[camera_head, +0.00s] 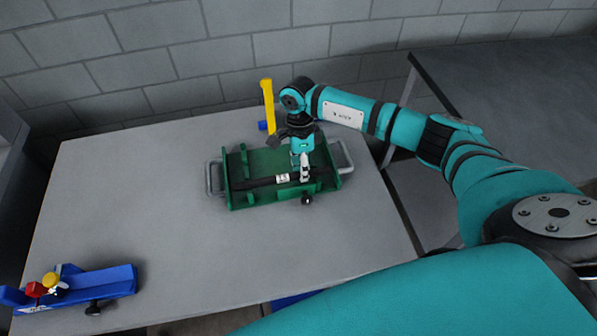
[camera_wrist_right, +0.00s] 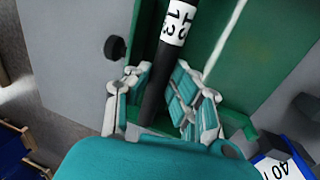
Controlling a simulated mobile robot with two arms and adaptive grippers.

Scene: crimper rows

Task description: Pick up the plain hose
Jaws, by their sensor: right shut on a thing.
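A black hose (camera_head: 258,183) with a white printed label lies lengthwise in the green tray (camera_head: 240,203). My right gripper (camera_head: 304,178) is over the right part of the tray, shut on the hose just right of its label. In the right wrist view the hose (camera_wrist_right: 155,95) runs between the two fingers of the right gripper (camera_wrist_right: 160,95), and its label reads "13". The gripper hides the hose's right end in part. I cannot tell whether the hose is clear of the tray floor. My left gripper is not in view.
The tray has grey side handles (camera_head: 210,180) and stands on a grey table (camera_head: 150,190). A yellow upright bar (camera_head: 267,98) stands behind it. A blue fixture (camera_head: 100,284) with red and yellow knobs is at the front left. The table between is clear.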

